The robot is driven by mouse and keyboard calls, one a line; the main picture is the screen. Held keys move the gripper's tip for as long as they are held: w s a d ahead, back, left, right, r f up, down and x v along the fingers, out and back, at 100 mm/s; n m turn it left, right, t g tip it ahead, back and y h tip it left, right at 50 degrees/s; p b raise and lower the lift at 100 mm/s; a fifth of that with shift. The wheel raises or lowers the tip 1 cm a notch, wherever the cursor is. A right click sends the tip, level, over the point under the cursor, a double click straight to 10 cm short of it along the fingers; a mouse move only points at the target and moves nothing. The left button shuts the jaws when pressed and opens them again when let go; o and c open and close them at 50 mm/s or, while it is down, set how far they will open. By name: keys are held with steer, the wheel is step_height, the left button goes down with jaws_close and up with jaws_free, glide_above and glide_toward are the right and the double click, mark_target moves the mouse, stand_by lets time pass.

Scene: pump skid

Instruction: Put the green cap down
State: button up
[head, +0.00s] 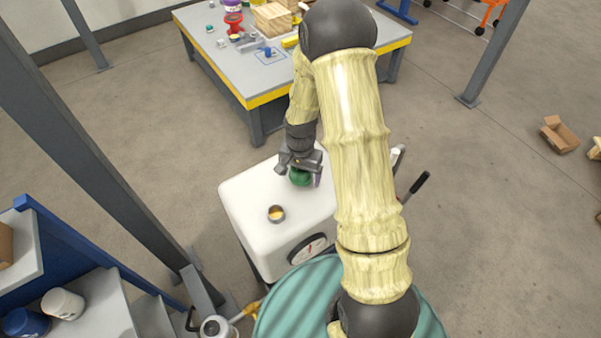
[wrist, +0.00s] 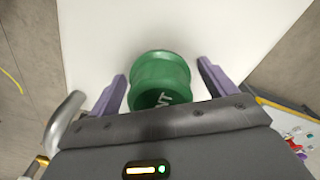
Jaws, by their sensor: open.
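The green cap (wrist: 160,80) lies between the two spread fingers of my gripper (wrist: 165,80) in the wrist view, with a gap on each side. White lettering shows on its near face. In the head view the green cap (head: 300,177) rests on the white box top, just below my gripper (head: 301,170). The gripper is open around the cap and partly hides it. The white box (head: 246,205) has an open round port (head: 276,214) with a yellowish inside, to the left and nearer than the cap.
A gauge (head: 307,249) is on the box's front. A teal ribbed drum (head: 290,305) stands in front of it. A dark-handled lever (head: 417,186) sticks out at the right. Behind, a workbench (head: 222,62) holds several items. A grey post (head: 90,140) stands at left.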

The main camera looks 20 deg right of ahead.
step_height(320, 180, up, 12)
steer(key=b, duration=0.2)
steer(key=shift+r+b, duration=0.15)
steer(key=shift+b, duration=0.2)
stand_by(0.6)
steer(key=s+r+n+t, duration=0.2)
steer(key=s+n, duration=0.5)
steer(key=s, duration=0.6)
steer(key=shift+s+r+n+t, duration=0.3)
steer(key=shift+s, duration=0.05)
steer(key=shift+a, duration=0.1)
